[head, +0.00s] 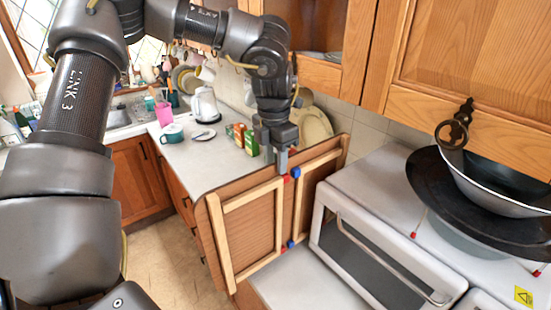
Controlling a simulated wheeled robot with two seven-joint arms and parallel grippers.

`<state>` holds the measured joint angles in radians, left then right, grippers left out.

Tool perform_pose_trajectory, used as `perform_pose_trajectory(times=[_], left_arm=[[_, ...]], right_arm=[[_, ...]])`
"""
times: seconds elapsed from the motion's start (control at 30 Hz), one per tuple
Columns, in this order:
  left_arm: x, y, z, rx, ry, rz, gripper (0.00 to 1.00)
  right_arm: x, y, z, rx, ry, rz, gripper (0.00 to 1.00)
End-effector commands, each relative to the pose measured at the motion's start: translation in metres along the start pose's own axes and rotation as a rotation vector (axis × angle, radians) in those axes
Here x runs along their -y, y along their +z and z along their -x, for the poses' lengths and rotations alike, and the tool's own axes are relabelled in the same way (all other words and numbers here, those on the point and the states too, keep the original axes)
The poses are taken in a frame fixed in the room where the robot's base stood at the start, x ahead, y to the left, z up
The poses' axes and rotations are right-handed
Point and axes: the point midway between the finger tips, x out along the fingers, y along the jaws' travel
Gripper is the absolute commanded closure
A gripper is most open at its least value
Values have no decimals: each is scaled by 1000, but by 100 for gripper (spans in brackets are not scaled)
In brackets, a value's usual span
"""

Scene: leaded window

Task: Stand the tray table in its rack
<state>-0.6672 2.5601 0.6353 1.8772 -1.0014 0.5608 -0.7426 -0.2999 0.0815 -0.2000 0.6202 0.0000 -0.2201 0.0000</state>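The tray table (236,236) is a brown wooden panel with pale wooden frame legs folded against it and small red and blue caps near its middle. It stands on edge, upright, between the counter and the oven. My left gripper (281,166) comes down from above at the middle of its top edge, with its fingers around that edge, and looks shut on it. The panel's lower edge is partly hidden by the white surface in front. I cannot make out the rack. My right gripper is not in view.
A white oven (370,257) with a bar handle stands close on the right, and a black wok (470,205) is above it. The counter (215,168) behind holds a kettle (204,104), a teal mug (172,133) and small boxes (243,138). Wooden cupboards (460,55) hang above.

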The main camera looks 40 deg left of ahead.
Motion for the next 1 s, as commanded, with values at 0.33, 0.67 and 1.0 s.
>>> perform_pose_trajectory(times=[0.33, 0.67, 1.0], left_arm=[[0, 0, 21, 2, 0, 1, 66], [1, 0, 88, 2, -1, 0, 66], [0, 0, 108, -1, -1, 0, 66]], right_arm=[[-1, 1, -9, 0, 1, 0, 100], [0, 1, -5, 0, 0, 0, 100], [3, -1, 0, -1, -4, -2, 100]])
